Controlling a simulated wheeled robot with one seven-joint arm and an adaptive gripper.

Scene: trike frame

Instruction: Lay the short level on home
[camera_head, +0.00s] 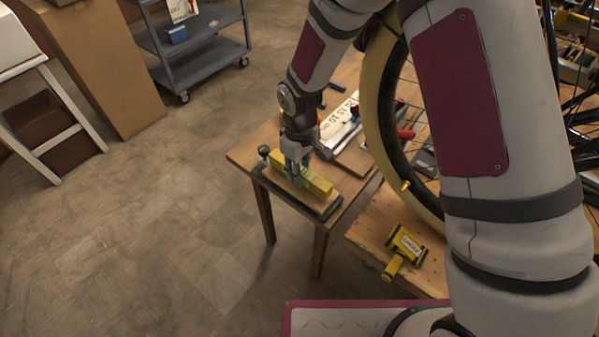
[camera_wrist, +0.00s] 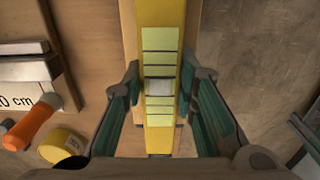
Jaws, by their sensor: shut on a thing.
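The short level is a yellow bar (camera_head: 318,184) at the near corner of the small wooden table. My gripper (camera_head: 296,168) points down and is shut on it near its middle. In the wrist view the level (camera_wrist: 160,18) runs lengthwise between the two green-padded fingers (camera_wrist: 160,85), with pale bands and a clear vial on top. Under the level is a long wooden piece on a dark base (camera_head: 328,211) with a black knob at its far left end. I cannot tell whether the level touches the wood. No place marked as home can be made out.
A white board with large print (camera_head: 340,120) and hand tools lie behind on the table (camera_head: 240,158). A yellow-rimmed wheel (camera_head: 377,95) stands close at the right. A yellow-black tool (camera_head: 405,247) lies on a wooden surface in front.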

